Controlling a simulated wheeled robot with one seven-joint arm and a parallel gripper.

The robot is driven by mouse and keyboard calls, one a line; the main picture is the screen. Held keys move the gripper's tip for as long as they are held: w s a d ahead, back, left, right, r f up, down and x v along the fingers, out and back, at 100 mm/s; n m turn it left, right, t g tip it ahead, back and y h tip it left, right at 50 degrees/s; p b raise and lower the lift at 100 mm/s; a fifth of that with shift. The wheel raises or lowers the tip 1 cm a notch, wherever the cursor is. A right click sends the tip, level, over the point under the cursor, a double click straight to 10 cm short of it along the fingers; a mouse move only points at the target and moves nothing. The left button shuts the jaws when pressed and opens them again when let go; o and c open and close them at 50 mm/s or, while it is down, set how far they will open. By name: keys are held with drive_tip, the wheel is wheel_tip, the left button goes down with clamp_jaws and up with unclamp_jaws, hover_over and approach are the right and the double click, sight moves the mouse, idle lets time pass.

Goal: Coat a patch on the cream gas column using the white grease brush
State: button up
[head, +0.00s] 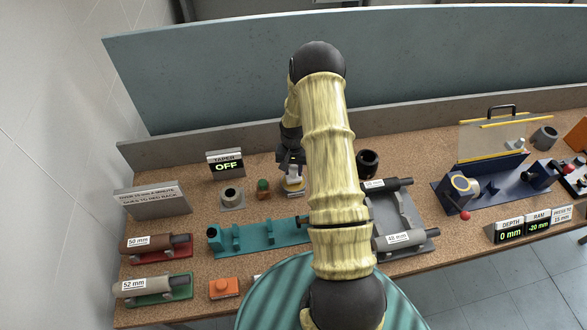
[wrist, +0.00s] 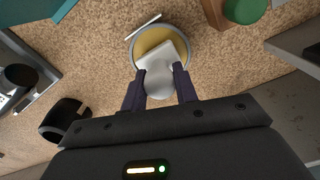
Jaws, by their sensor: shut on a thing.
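The white grease brush (wrist: 168,58) is between the dark fingers of my gripper (wrist: 158,80), which is shut on it. Its pale end is over a round dish (wrist: 184,36) with a yellow-tan inside; whether it touches is unclear. In the head view my gripper (head: 291,165) is at the middle of the bench, with the white brush (head: 293,179) below it, partly hidden by my arm. The palest column, labelled 52 mm, seems to be the cream gas column (head: 130,287); it lies on a green cradle (head: 178,293) at the front left.
A brown column (head: 150,244) lies behind it on a red cradle. A teal stand (head: 262,238) lies between my gripper and the front edge. A green-topped block (head: 263,185) and a black cup (head: 367,161) flank the dish. A blue press (head: 478,190) stands right.

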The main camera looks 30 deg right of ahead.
drive_tip(key=shift+r+p, duration=1.95)
drive_tip(key=shift+r, duration=1.5)
wheel_tip(320, 180, up, 17)
drive_tip(key=p, duration=1.1)
